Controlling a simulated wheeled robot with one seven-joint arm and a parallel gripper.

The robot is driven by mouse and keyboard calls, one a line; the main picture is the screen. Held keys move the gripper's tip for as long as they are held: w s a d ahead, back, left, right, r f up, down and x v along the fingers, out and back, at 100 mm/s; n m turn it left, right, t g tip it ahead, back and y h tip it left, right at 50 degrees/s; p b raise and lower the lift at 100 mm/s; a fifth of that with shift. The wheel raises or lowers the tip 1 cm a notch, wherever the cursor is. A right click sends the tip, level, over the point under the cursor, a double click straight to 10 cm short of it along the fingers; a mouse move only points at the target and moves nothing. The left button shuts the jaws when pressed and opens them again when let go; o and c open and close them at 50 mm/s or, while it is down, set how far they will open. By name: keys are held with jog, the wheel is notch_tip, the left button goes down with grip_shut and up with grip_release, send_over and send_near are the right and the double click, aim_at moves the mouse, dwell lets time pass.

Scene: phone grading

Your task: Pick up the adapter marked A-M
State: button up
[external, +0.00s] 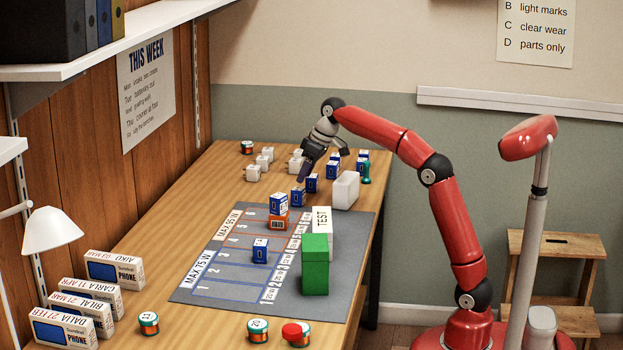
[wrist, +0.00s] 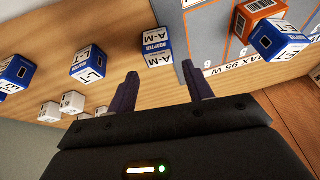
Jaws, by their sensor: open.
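The adapter marked A-M (wrist: 157,46) is a blue and white box in the wrist view, beside the mat's edge and just beyond my fingertips, roughly in line with the gap between them. In the external view, the blue box below my gripper (external: 298,197) appears to be the same one, standing on the desk by the mat's far edge. My gripper (wrist: 160,72) is open and empty, with its two dark fingers apart. In the external view my gripper (external: 304,178) is above and close to that box, pointing down.
The grey mat (external: 222,281) bears an orange box (external: 277,222) with a blue box (external: 278,204) on top, near the adapter. Other blue boxes (wrist: 86,63) and white cubes (wrist: 72,102) stand around. A white block (external: 346,190) and green box (external: 315,270) are nearby.

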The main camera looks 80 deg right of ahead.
aim_at(301, 189)
jog(key=x, duration=0.2)
jog(key=b+x, duration=0.1)
jog(key=x, duration=0.5)
jog(key=shift+s+f, duration=0.15)
jog(key=shift+s, duration=0.2)
jog(key=c, duration=0.7)
